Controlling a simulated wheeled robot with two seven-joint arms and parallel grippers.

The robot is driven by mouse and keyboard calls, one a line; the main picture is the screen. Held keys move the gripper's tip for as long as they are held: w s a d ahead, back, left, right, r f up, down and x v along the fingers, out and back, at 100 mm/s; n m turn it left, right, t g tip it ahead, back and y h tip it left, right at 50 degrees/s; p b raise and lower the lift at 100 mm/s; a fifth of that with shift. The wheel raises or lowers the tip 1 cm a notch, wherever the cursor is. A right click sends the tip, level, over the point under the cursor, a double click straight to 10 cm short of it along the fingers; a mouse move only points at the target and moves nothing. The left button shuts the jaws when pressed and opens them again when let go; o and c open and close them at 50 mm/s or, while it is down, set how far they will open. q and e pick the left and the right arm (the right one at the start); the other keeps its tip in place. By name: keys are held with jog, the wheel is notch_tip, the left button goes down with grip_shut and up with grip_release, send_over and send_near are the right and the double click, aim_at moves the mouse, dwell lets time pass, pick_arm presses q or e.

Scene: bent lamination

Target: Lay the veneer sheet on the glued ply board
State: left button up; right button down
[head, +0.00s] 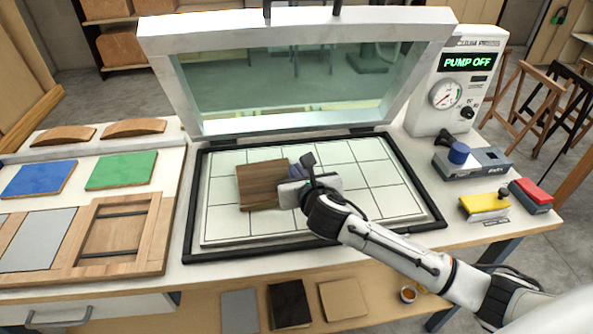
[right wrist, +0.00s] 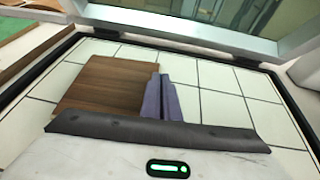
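A dark brown wood-grained sheet (head: 262,186) lies over the left-middle of the press's gridded bed (head: 385,203). I take it for the veneer; it also shows in the right wrist view (right wrist: 105,85). I cannot see a separate ply board under it. My right gripper (head: 297,172) is at the sheet's right edge. Its purple fingers (right wrist: 161,98) look close together in the right wrist view, beside or just over that edge. I cannot tell whether they touch the sheet. My left gripper is not in view.
The press lid (head: 290,75) stands open behind the bed. Its control box (head: 450,90) reads PUMP OFF. Blue (head: 40,180) and green (head: 122,170) boards and a wooden frame (head: 150,235) lie at left. A yellow block (head: 484,205) and a red-topped block (head: 531,195) sit at right.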

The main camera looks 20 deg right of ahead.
dwell(0.4)
jog(key=c, duration=1.5)
grip_release()
jog(key=shift+f, duration=0.1)
jog(key=shift+r, duration=3.05)
